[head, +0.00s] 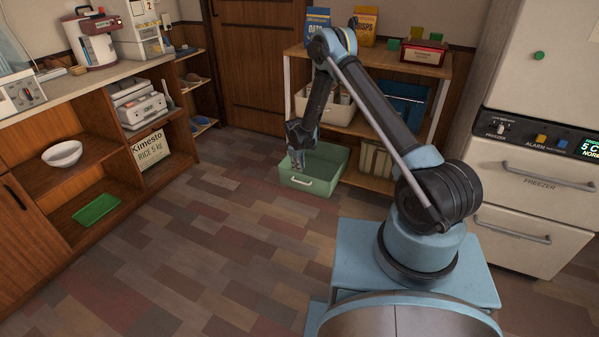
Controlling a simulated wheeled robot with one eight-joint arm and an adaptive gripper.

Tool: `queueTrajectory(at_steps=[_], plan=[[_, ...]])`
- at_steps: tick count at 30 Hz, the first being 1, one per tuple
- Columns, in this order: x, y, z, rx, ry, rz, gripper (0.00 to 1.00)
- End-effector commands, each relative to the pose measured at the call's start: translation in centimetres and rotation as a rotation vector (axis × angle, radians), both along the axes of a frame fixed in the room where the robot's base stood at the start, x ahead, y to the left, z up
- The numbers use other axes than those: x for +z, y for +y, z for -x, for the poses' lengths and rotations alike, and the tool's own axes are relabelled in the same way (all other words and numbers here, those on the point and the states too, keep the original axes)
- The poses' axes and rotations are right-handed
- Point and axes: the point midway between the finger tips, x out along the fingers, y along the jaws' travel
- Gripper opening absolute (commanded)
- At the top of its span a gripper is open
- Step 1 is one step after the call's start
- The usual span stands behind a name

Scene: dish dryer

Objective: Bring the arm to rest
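My arm rises from my blue base at the lower right of the head view, bends at a high elbow and hangs down at its far end. My gripper (297,160) points downward near the middle of the picture. In the picture it overlaps the left end of a pale green bin on the floor; I cannot tell whether it is above the bin or in front of it. The fingers are small and dark, so their opening is unclear. I see nothing clearly held.
A green bin (316,184) stands on the floor before a wooden shelf (362,125). A counter (95,82) runs along the left, with a white bowl (62,153) and a green tray (96,209) in its open shelves. A freezer (528,170) stands right. The middle floor is clear.

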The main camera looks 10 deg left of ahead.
Motion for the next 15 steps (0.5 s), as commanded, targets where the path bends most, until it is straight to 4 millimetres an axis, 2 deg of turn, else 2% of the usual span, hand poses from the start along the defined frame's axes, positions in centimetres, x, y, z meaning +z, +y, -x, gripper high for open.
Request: queueTrajectory(at_steps=[15], plan=[[0.89, -0.14, 0.04, -0.004, 0.000, -0.001, 0.18]])
